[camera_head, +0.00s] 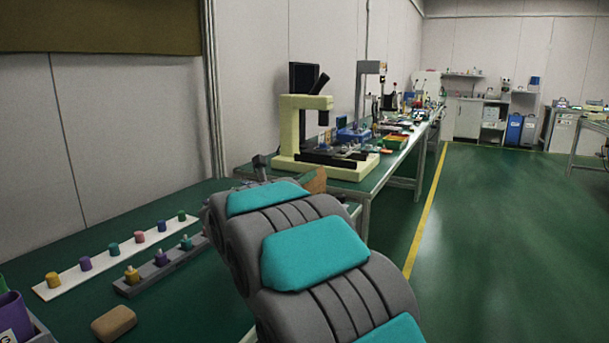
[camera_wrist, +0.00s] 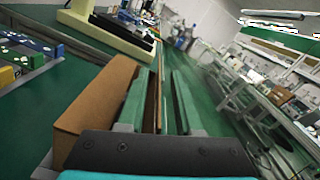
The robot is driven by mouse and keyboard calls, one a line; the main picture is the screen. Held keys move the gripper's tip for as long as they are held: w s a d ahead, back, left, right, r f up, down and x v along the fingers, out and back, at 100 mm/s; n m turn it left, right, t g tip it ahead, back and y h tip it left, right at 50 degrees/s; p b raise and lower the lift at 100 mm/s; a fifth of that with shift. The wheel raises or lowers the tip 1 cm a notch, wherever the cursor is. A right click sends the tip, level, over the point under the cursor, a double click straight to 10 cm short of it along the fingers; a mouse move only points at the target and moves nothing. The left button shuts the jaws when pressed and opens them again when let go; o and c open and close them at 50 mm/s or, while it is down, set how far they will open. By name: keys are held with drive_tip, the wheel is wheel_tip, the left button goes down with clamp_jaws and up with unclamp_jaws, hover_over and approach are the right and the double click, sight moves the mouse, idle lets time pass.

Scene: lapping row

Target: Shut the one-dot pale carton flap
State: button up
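In the wrist view, a brown carton (camera_wrist: 98,104) stands on the bench just left of my gripper (camera_wrist: 161,76). Its side wall is close to the left finger. A thin brown panel (camera_wrist: 157,88), seen edge-on and probably a flap, stands between the two green fingers. It is near the left finger, with a gap to the right one, so the gripper looks open. In the head view my grey and teal arm hides the gripper and most of the carton; a brown piece (camera_head: 315,182) shows past it. No dot marks are visible.
A white strip (camera_head: 112,259) and a grey strip (camera_head: 160,270) with several coloured pegs lie on the green bench at left. A tan block (camera_head: 114,323) is in front. A cream microscope (camera_head: 303,133) stands behind the carton. The floor (camera_head: 490,220) at right is clear.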

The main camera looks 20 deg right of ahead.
drive_tip(key=shift+w+d, duration=0.2)
drive_tip(key=shift+d, duration=0.1)
clamp_jaws()
idle(1.4)
